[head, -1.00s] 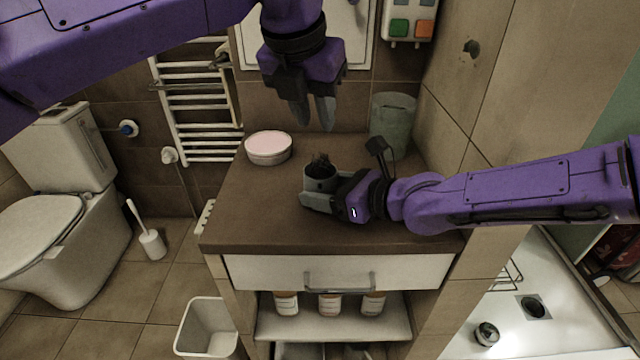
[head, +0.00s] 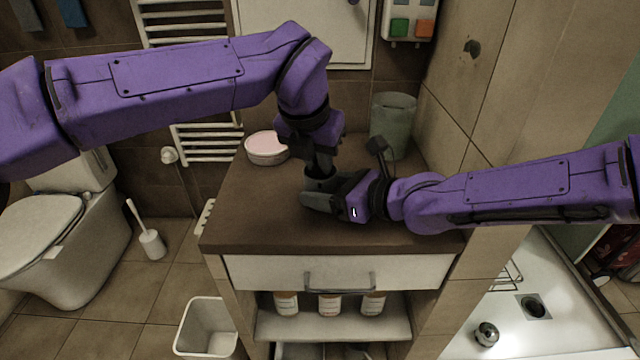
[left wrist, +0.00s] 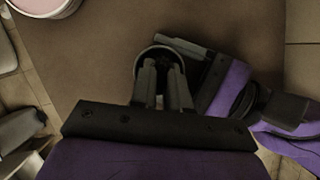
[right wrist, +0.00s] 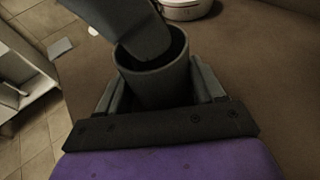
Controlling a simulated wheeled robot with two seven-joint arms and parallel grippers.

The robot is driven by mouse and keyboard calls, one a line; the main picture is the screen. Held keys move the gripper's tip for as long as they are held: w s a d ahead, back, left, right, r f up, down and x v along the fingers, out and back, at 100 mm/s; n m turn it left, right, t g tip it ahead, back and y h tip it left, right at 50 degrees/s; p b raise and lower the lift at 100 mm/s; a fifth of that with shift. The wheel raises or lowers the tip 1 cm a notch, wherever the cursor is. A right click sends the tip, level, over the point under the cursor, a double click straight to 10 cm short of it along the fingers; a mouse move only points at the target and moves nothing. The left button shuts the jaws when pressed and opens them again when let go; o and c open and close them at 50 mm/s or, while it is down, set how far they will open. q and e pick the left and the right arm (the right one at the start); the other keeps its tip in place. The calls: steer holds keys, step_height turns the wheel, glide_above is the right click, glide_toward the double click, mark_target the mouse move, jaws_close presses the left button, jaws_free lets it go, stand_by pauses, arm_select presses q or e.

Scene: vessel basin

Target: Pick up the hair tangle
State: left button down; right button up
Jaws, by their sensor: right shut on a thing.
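A small grey cup (right wrist: 160,85) stands on the brown counter, gripped from the right by my right gripper (head: 322,198). In the right wrist view its round rim sits between my right fingers. My left gripper (head: 320,172) points straight down at the cup, with its fingertips inside the mouth. In the left wrist view the left fingers (left wrist: 163,88) are apart, with a narrow gap between them. The dark hair tangle (left wrist: 166,66) is inside the cup, mostly hidden by the left fingers; I cannot tell whether they touch it.
A round pink-topped tin (head: 266,147) stands at the back left of the counter (head: 260,225). A grey-green tumbler (head: 393,125) stands at the back right, near the wall. A white bin (head: 207,328) is on the floor. A shower tray with a drain (head: 535,306) is at right.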

stand_by(0.3)
arm_select(q)
step_height(320, 180, up, 10)
arm_select(e)
steer(key=o, duration=0.9)
steer(key=shift+c, duration=0.2)
